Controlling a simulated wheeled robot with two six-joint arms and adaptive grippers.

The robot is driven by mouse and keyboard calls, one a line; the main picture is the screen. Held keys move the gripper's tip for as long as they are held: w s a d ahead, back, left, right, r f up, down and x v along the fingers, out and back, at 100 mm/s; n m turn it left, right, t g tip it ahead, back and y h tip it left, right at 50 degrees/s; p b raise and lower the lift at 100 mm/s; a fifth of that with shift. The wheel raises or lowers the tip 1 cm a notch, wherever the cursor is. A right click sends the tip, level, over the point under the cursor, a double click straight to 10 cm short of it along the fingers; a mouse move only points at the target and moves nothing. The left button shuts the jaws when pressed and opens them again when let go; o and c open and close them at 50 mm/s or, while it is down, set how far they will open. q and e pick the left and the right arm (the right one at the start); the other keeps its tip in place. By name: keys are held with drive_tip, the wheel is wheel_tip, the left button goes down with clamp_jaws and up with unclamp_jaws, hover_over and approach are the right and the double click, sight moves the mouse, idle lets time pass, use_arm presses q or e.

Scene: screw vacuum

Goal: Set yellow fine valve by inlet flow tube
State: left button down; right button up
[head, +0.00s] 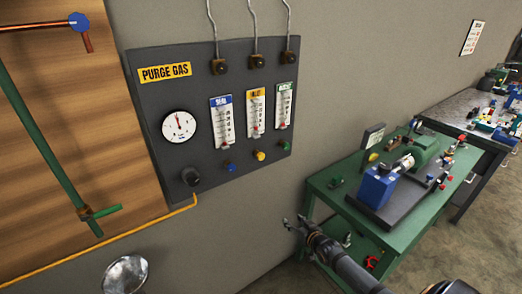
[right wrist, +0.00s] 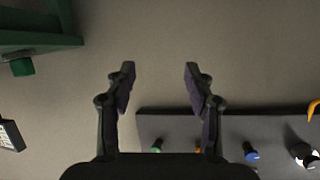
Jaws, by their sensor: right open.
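The yellow valve knob (head: 260,156) sits on the dark purge gas panel (head: 205,68), under the flow tube with the yellow label (head: 256,112). The label's words are too small to read surely. A blue knob (head: 231,167) is to its left and a green knob (head: 285,145) to its right. My right gripper (head: 295,222) is below the panel's right end, apart from the knobs. In the right wrist view its fingers (right wrist: 159,72) are open and empty. The yellow knob (right wrist: 198,149) shows there only partly, behind a finger. My left gripper is not in view.
A dial gauge (head: 179,126) and a black knob (head: 190,177) are on the panel's left. A green bench (head: 322,187) with a pump (head: 378,186) stands at right. A yellow line (head: 100,244) runs along the lower left. Bare wall lies below the panel.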

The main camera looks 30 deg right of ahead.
drive_tip(key=w+a+r+t+y, duration=0.15)
drive_tip(key=w+r, duration=0.25)
drive_tip(key=r, duration=0.7)
drive_tip(key=t+y+p, duration=0.1)
drive_tip(key=t+y, duration=0.1)
drive_tip(key=t, duration=0.1)
approach(262, 157)
drive_tip(key=shift+n+h, duration=0.25)
drive_tip(key=shift+n, duration=0.05)
drive_tip(key=w+b, duration=0.3)
drive_tip(key=b, duration=0.1)
drive_tip(key=w+b, duration=0.3)
drive_tip(key=b, duration=0.2)
drive_tip(key=w+a+b, duration=0.1)
drive_tip(key=w+b, duration=0.2)
drive_tip(key=b, duration=0.1)
drive_tip(key=shift+w+a+f, duration=0.1)
drive_tip(key=shift+f, duration=0.15)
drive_tip(key=shift+w+a+r+b, duration=0.1)
drive_tip(key=shift+w+r+b, duration=0.1)
drive_tip(key=shift+w+b, duration=0.45)
drive_tip(key=shift+r, duration=0.1)
drive_tip(key=shift+c, duration=0.4)
clamp_jaws()
